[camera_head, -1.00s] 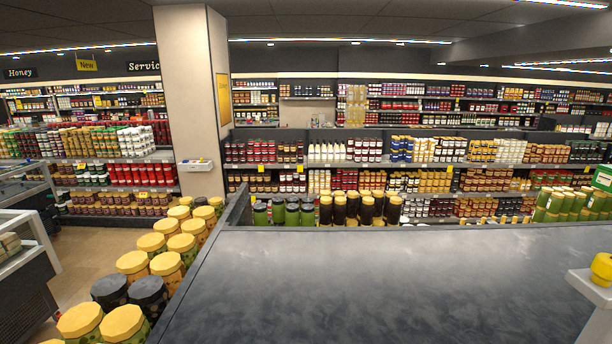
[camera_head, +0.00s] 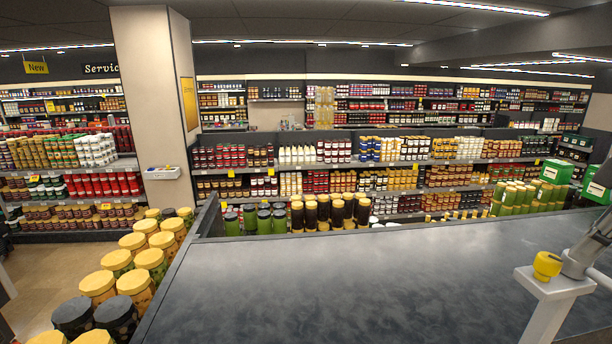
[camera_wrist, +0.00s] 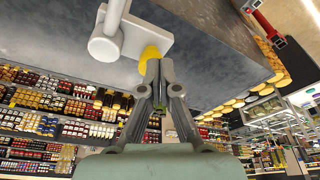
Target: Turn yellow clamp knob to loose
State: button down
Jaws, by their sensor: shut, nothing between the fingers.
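The yellow clamp knob (camera_head: 547,265) sits on the flat white top of a post (camera_head: 555,288) at the right of the head view. In the wrist view the knob (camera_wrist: 150,54) shows at the edge of the white plate (camera_wrist: 148,35), just beyond my fingertips. My gripper (camera_wrist: 163,72) is shut and empty, its tips close to the knob. I cannot tell whether they touch it. The tips hide part of the knob.
Green boxes (camera_head: 556,171) stand at the back right.

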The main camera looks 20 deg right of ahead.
notch_tip(320, 180, down, 3)
jog(key=shift+f+b, duration=0.1)
jog(key=shift+b, duration=0.8)
jog(key=shift+w+r, duration=0.1)
jog(key=shift+r, duration=0.1)
jog(key=shift+d+p, duration=0.75)
jog(key=shift+p, duration=0.75)
jog(key=shift+w+d+p, duration=0.35)
jog(key=shift+d+p, duration=0.15)
jog(key=shift+p, duration=0.8)
